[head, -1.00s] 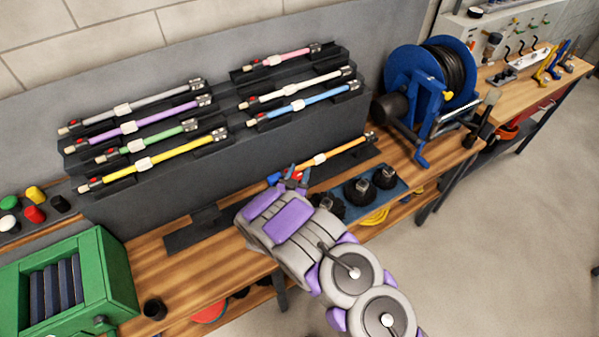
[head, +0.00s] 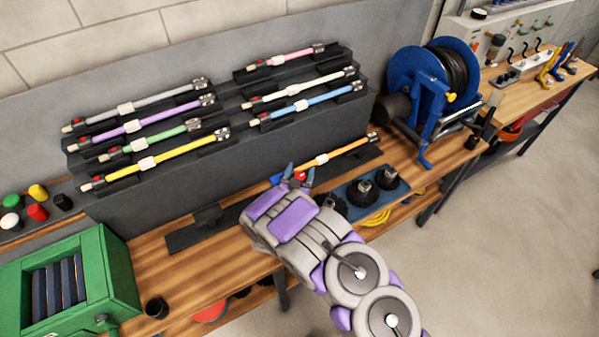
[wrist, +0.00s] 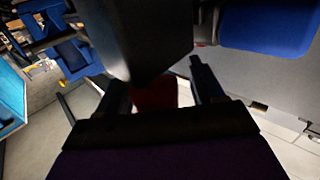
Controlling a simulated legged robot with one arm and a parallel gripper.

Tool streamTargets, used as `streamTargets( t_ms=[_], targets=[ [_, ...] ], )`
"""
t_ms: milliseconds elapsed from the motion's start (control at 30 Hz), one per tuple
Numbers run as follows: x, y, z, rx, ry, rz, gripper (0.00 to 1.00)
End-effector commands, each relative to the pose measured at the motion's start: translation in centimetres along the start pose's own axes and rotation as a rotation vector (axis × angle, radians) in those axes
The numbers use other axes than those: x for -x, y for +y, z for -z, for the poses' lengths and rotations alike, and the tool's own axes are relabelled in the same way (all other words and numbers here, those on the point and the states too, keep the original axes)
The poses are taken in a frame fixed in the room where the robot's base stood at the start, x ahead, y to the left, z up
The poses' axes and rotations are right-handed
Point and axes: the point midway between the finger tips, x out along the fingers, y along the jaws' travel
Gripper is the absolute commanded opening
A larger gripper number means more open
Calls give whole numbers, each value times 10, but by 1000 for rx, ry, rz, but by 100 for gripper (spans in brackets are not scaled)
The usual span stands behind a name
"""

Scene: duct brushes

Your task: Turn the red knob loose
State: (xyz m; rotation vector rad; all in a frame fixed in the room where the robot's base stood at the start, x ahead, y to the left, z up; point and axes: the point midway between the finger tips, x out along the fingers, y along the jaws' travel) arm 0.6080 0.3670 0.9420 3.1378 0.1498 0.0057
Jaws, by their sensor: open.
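The orange pole (head: 335,155) lies on a black rail in front of the rack. A small red part (head: 300,176), seemingly its red knob, shows between the fingertips of my gripper (head: 299,173) in the head view. In the wrist view a dark red shape (wrist: 155,95) lies between the two fingers of my gripper (wrist: 160,86), partly hidden by a dark block above it. The fingers are apart, and I cannot tell whether either touches the red part. A blue end piece (head: 275,180) shows just left of the fingers.
Several coloured poles lie on the dark stepped rack (head: 240,150) behind. A blue mat (head: 395,190) with black round brushes is right of my gripper. A blue reel (head: 430,90) stands farther right. A green box (head: 110,270) and a black cup (head: 157,308) are at the left.

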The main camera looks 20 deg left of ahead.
Motion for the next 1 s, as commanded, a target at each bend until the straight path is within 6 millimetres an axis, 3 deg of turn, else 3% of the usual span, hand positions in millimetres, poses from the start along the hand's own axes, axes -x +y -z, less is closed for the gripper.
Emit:
streamTargets(
  t_ms=[267,1000],
  targets=[
    [10,0,-2,3,-5,1,67],
    [133,-2,-3,5,-6,4,67]
  ],
)
